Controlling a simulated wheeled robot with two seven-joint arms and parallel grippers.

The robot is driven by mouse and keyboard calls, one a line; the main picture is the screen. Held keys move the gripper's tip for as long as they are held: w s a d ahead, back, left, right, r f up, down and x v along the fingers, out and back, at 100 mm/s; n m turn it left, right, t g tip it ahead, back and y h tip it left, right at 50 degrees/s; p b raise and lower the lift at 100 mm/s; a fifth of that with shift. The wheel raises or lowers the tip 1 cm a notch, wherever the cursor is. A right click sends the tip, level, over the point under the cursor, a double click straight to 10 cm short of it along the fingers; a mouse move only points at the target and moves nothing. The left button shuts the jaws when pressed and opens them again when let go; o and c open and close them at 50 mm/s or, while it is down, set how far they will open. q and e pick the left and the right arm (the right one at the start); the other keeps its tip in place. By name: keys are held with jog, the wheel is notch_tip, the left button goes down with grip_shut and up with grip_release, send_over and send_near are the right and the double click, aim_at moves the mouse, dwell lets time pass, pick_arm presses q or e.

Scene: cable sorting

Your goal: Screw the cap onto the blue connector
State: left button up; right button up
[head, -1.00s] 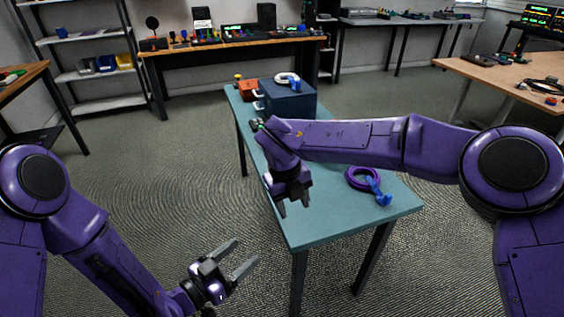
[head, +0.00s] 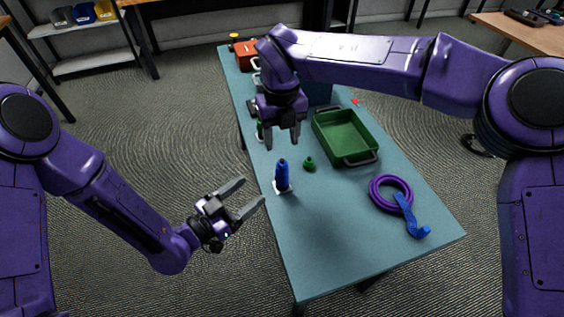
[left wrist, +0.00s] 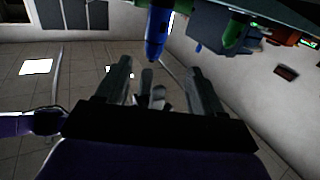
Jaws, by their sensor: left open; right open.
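The blue connector (head: 282,176) stands upright on a small white base near the table's left edge; it also shows in the left wrist view (left wrist: 158,34). A small green cap-like piece (head: 309,164) sits on the table just right of it. My left gripper (head: 253,191) is open and empty, off the table's left edge, its fingers pointing toward the blue connector but apart from it. It also shows in the left wrist view (left wrist: 160,76). My right gripper (head: 283,145) is open and empty, pointing down above the table beyond the connector.
A green tray (head: 322,147) stands right of centre, empty. Another green piece (head: 260,131) is partly hidden by my right gripper. A red box (head: 245,54) is at the far end. The near table is clear.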

aim_at(278, 172)
jog(key=shift+s+d+r, duration=0.1)
jog(key=shift+s+r, duration=0.15)
jog(key=shift+s, duration=0.25)
jog(key=shift+s+d+r, duration=0.1)
jog(key=shift+s+r, duration=0.15)
jog(key=shift+s, duration=0.25)
jog(key=shift+w+a+f, duration=0.1)
jog(key=shift+w+f, duration=0.3)
jog(key=shift+w, duration=0.2)
pick_arm(q)
jog(key=x, duration=1)
jog(key=shift+s+d+r, duration=0.25)
jog(key=shift+s, duration=0.1)
pick_arm(e)
jog(key=shift+s+r, duration=0.15)
pick_arm(q)
jog(key=c, duration=1.2)
grip_shut()
pick_arm(e)
jog(key=o, duration=0.6)
jog(key=shift+c, duration=0.2)
notch_tip(278, 172, up, 12)
